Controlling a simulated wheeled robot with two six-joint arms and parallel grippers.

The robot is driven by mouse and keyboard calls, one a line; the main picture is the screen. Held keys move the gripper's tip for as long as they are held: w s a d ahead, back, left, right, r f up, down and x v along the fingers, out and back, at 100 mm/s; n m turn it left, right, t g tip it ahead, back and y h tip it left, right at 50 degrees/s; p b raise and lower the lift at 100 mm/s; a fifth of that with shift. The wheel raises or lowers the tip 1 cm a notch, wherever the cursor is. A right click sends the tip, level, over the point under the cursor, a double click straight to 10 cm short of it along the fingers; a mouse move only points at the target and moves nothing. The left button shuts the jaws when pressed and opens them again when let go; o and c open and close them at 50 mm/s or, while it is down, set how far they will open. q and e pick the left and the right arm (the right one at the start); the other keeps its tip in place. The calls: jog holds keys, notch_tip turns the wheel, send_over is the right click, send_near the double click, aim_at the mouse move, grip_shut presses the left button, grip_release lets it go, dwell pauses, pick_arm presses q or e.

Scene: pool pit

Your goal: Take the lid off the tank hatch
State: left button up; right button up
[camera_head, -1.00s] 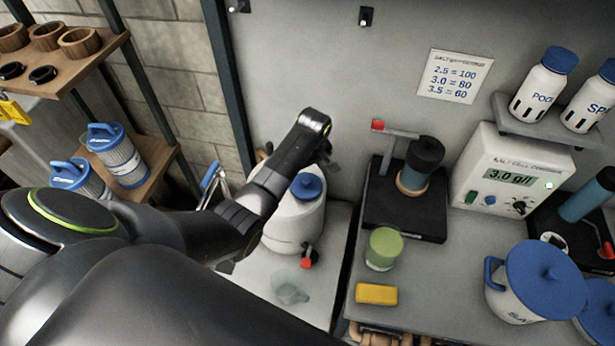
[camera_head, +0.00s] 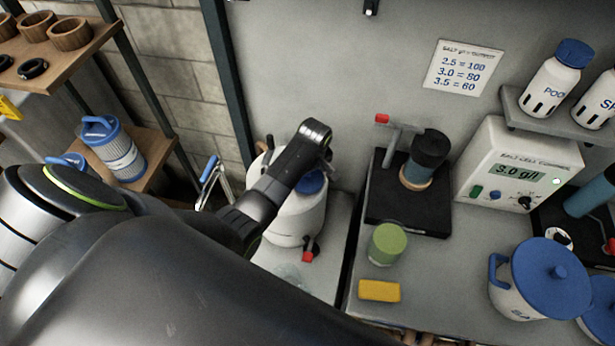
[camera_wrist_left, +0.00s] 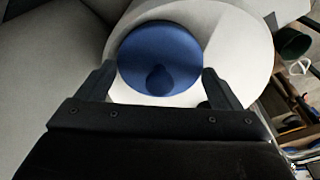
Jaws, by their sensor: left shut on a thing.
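The tank (camera_head: 290,226) is a white rounded vessel left of the counter, with a red-tipped tap low on its front. Its round blue lid (camera_head: 312,184) is at the tank top, partly covered by my left arm. My left gripper (camera_wrist_left: 159,74) reaches over the tank from the left and is shut on the lid. In the left wrist view, the blue lid (camera_wrist_left: 152,48) with its knob lies between the two fingers, over the white tank top (camera_wrist_left: 235,45). I cannot tell whether the lid is clear of the hatch. My right gripper is not in view.
Right of the tank, the counter (camera_head: 420,270) holds a green-lidded jar (camera_head: 387,244), a yellow block (camera_head: 379,290), a pump on a black base (camera_head: 410,205) and a blue-lidded salt pot (camera_head: 545,280). Shelves with filter cartridges (camera_head: 115,148) stand at the left. A wall is behind the tank.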

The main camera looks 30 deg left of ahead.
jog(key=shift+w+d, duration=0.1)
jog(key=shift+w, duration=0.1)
pick_arm(q)
jog(key=shift+w+a+r, duration=0.1)
jog(key=shift+r, duration=0.3)
notch_tip(320, 180, up, 9)
jog(key=shift+f+b, duration=0.1)
jog(key=shift+b, duration=1.05)
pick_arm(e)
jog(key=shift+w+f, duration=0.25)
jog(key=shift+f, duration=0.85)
